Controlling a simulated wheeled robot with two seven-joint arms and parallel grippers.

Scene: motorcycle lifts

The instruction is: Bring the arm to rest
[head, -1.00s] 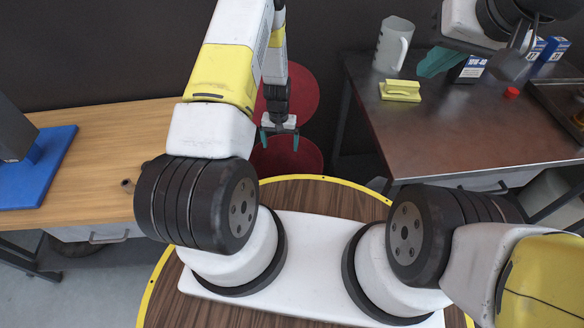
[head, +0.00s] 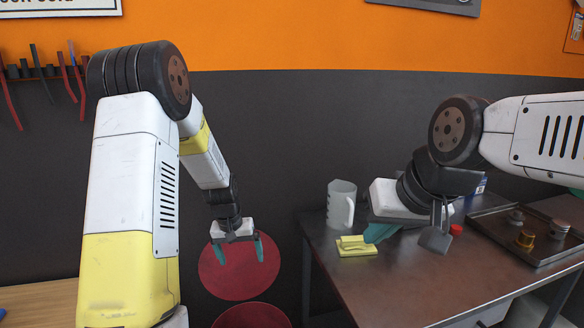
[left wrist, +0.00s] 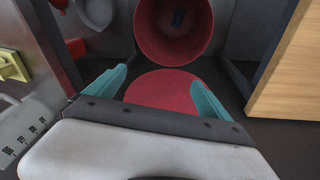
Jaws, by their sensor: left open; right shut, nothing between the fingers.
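My left gripper (head: 238,250) hangs pointing down in the gap between the wooden bench and the metal table, in front of the red round things. Its teal fingers are apart and empty; the left wrist view shows them spread too (left wrist: 155,92). My right gripper (head: 376,235) is low over the metal table, beside the yellow sponge-like block (head: 356,246). Its teal fingers look closed together, with nothing seen between them, and part of it is hidden by its own wrist.
The metal table (head: 390,285) holds a translucent jug (head: 341,205), a red cap (head: 456,230) and a dark tray (head: 490,226) with metal parts. A red bin (left wrist: 172,30) stands below my left gripper. The wooden bench (head: 40,302) is at left.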

